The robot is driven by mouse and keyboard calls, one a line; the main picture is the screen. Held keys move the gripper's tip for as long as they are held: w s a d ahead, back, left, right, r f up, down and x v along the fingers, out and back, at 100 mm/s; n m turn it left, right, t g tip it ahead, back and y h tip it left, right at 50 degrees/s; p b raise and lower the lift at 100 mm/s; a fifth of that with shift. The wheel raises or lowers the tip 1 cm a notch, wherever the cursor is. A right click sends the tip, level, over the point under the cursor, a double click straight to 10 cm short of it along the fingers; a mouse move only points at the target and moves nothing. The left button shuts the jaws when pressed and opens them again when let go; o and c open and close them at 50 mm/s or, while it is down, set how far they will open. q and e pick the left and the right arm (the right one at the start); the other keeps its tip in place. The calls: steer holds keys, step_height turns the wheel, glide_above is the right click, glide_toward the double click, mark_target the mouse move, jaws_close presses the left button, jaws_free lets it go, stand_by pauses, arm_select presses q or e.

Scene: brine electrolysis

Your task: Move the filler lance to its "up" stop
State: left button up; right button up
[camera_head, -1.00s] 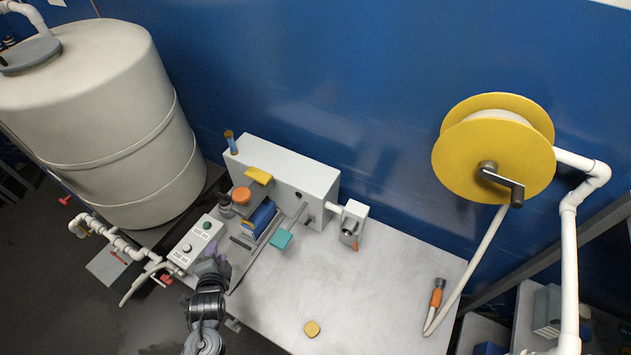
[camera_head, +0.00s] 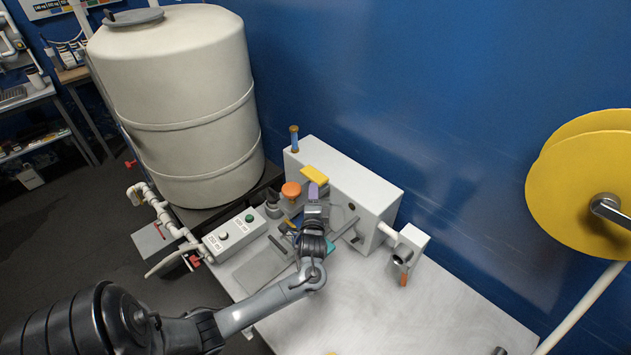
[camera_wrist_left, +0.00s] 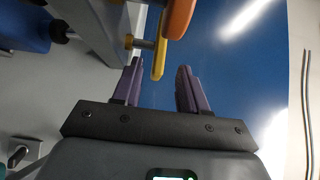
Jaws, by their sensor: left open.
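A yellow handle (camera_head: 315,175) sticks out at the front of the white box (camera_head: 360,190) on the bench; it may belong to the filler lance, but no label shows. An orange round knob (camera_head: 291,189) is just left of it. My left gripper (camera_head: 314,191) is at the box front, just below the yellow handle in the picture. In the left wrist view my two purple fingers (camera_wrist_left: 158,85) are apart with nothing held. The yellow handle (camera_wrist_left: 160,52) is just beyond the fingertips, and the orange knob (camera_wrist_left: 180,18) is above it. My left wrist hides parts below. My right gripper is out of view.
A control box (camera_head: 234,234) with a green button is at the bench's left. A large cream tank (camera_head: 185,110) stands behind it. A grey spout block (camera_head: 407,248) is right of the white box. The bench's front right (camera_head: 420,315) is clear. A yellow reel (camera_head: 580,185) hangs at the right.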

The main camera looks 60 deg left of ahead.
mark_target(314, 177)
arm_select(q)
steer(key=x, duration=0.8)
steer(key=shift+d, duration=0.1)
jaws_close()
steer(key=shift+r, duration=0.1)
